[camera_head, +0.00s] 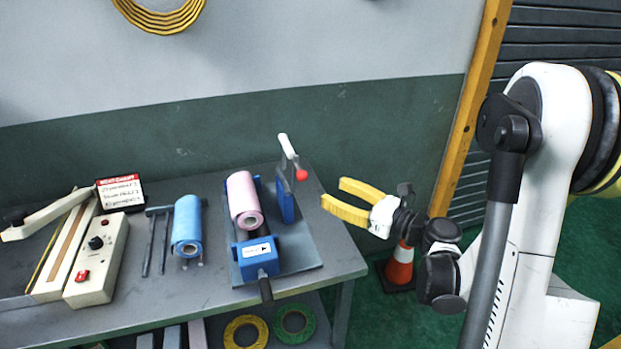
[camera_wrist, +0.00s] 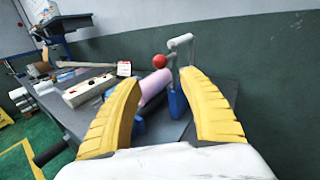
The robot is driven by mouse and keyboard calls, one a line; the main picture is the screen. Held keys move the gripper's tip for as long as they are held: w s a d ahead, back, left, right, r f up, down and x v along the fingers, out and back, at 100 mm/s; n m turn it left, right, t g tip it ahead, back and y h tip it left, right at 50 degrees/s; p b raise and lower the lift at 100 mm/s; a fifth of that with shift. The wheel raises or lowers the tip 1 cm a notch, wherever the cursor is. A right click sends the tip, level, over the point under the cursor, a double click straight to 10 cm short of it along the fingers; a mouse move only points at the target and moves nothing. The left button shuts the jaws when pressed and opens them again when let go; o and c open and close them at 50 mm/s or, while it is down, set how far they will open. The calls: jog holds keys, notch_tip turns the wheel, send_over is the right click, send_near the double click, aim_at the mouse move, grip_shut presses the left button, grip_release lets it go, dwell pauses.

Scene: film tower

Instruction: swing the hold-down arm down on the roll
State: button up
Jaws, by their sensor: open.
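The film tower's blue base (camera_head: 257,252) stands on the grey table and bears the pink roll (camera_head: 243,198). The hold-down arm (camera_head: 286,147) is a white piece raised above the blue upright (camera_head: 286,203) right of the roll, with a red knob (camera_head: 301,174). It is clear of the roll. My gripper (camera_head: 332,192) is open and empty just right of the red knob, apart from it. In the wrist view, the red knob (camera_wrist: 159,61) and white arm (camera_wrist: 180,42) show beyond and between the yellow fingers. The roll (camera_wrist: 153,88) is partly hidden by the left finger.
A blue roll (camera_head: 187,224) on a stand, a sealer with a control box (camera_head: 97,262) and a small sign (camera_head: 120,193) are to the left. The wall is behind the table. An orange cone (camera_head: 399,266) stands on the floor to the right.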

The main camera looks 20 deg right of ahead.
aim_at(307, 178)
jog(key=b+x, duration=0.1)
jog(key=x, duration=0.9)
jog(key=shift+w+a+b, duration=0.15)
jog(key=shift+w+b, duration=0.25)
grip_shut()
